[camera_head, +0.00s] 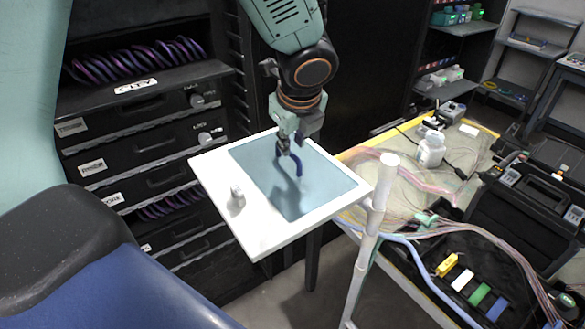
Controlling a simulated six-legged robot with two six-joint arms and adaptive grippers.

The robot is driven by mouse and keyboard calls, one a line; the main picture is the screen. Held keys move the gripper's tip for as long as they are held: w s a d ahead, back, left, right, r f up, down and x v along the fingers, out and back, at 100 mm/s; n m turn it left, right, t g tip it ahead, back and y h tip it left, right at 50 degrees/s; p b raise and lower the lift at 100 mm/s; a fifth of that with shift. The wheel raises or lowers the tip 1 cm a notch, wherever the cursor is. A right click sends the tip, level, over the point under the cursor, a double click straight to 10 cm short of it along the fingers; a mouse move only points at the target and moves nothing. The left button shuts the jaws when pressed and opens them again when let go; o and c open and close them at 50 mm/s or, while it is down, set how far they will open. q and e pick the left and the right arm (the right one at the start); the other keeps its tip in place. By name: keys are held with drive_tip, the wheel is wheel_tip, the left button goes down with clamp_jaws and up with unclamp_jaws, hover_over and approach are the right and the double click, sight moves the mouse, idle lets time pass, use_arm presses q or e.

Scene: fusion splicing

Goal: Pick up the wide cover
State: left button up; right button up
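No part is clearly recognisable as the wide cover. A small white piece (238,196) lies on the left part of a white tray (259,240); I cannot tell whether it is the cover. My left gripper (289,166) hangs over the tray's blue-grey panel (315,192), right of and behind the white piece. Its dark blue fingers look apart, with nothing visible between them. I cannot tell how high the fingertips are above the panel. My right gripper is not in view.
Yellow, white, green and blue pieces lie in a dark holder (462,245). A white post (366,235) stands by the tray. Black rack drawers (150,142) stand behind left.

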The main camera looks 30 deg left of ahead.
sight(288, 158)
use_arm(q)
drive_tip(key=x, duration=0.2)
drive_tip(key=a+b+x, duration=0.1)
drive_tip(key=x, duration=0.2)
drive_tip(key=shift+r, duration=0.1)
drive_tip(key=shift+w+f+b, duration=0.25)
drive_tip(key=shift+f+b, duration=0.1)
drive_tip(key=shift+s+r, duration=0.1)
drive_tip(key=shift+c, duration=0.5)
clamp_jaws()
